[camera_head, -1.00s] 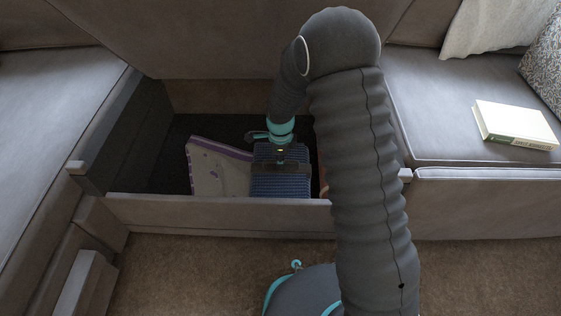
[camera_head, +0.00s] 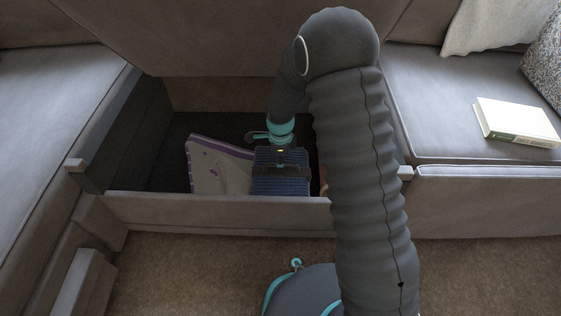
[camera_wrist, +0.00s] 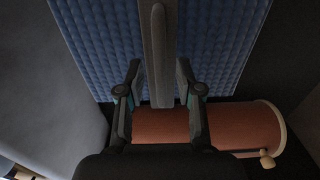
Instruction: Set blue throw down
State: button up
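The blue throw (camera_head: 280,187) is a folded, textured bundle inside the open storage bin under the sofa seat. My gripper (camera_head: 280,168) reaches down over its middle. In the wrist view, the throw (camera_wrist: 105,45) fills the upper part, with a grey-brown band (camera_wrist: 160,40) running along it.
A pale box with purple edges (camera_head: 218,168) lies in the bin left of the throw. A red-brown cylinder with a pale rim (camera_wrist: 170,125) lies close to the fingers. The bin's front wall (camera_head: 210,207) stands near me. A book (camera_head: 515,124) lies on the right seat.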

notch_tip(320, 180, up, 13)
jog(key=p, duration=0.2)
jog(key=shift+r+p, duration=0.2)
jog(key=shift+p, duration=0.1)
jog(key=s+d+r+n+t, duration=0.1)
jog(key=s+d+r+n, duration=0.35)
jog(key=r, duration=0.45)
jog(key=s+d+r+n+t, duration=0.2)
jog(key=s+d+r+n, duration=0.3)
jog(key=r, duration=0.3)
jog(key=s+d+r+n+t, duration=0.1)
jog(key=s+d+n, duration=0.1)
jog(key=s, duration=0.4)
jog(key=s+d+r+n, duration=0.2)
jog(key=s+n, duration=0.2)
jog(key=s, duration=0.2)
jog(key=s+d+r+n+t, duration=0.1)
jog(key=s+r+n, duration=0.1)
jog(key=s, duration=0.4)
jog(key=shift+s+d+r+n+t, duration=0.2)
jog(key=shift+d+n+t, duration=0.1)
jog(key=shift+d+n, duration=0.15)
